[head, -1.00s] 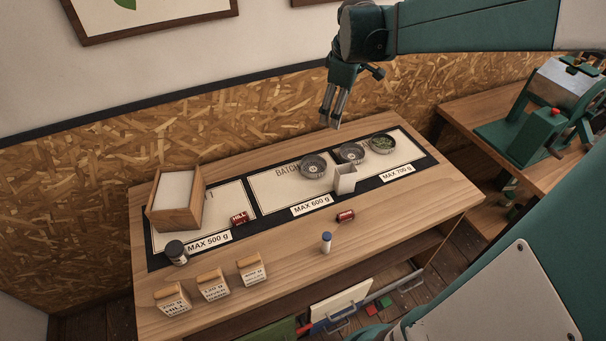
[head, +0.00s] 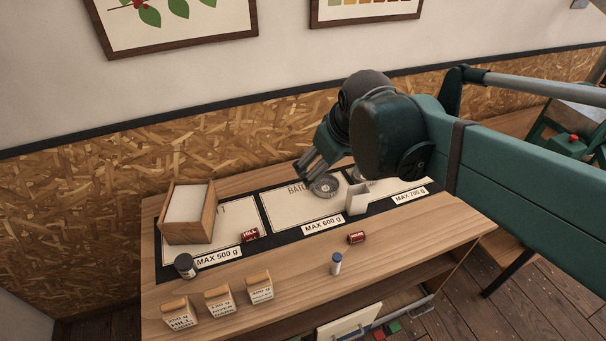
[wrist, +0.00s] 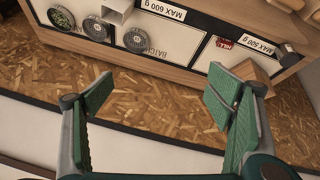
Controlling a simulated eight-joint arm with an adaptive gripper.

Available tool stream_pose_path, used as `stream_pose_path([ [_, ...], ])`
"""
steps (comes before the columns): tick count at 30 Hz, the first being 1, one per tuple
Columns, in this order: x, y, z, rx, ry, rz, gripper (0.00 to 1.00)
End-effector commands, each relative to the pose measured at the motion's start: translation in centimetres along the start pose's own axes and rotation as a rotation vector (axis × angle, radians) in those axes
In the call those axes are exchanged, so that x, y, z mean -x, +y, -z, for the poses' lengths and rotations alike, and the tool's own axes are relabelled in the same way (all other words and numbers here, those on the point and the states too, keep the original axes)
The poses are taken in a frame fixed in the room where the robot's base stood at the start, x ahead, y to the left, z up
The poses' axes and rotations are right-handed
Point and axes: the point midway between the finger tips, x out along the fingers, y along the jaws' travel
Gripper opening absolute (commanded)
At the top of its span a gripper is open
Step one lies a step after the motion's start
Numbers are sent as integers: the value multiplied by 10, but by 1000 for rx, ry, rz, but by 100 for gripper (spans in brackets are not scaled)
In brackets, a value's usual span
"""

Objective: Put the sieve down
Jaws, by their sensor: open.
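Round dark-rimmed metal pieces, sieve-like, stand on the mat; I cannot tell for sure which is the sieve. The nearest one (head: 325,186) is on the middle panel in the head view and also shows in the wrist view (wrist: 137,40). A second one (wrist: 95,27) stands beside it. A third (wrist: 61,17) holds something green; in the head view my arm hides it. My gripper (head: 311,166) is open and empty, above the back of the bench near the nearest round piece. In the wrist view the green-padded fingers (wrist: 162,92) are wide apart with nothing between them.
A white open box (head: 357,198) stands right beside the round pieces. A wooden tray (head: 188,214), a dark jar (head: 185,266), red tins (head: 356,238), labelled bags (head: 219,303) and a small bottle (head: 336,263) are elsewhere on the bench. The chipboard wall (head: 90,210) is close behind.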

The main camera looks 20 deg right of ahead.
Motion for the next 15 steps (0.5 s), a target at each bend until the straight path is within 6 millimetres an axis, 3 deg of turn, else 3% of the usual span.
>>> stream_pose_path([
  [15, 14, -67, -57, -228, 107, 30, 80],
])
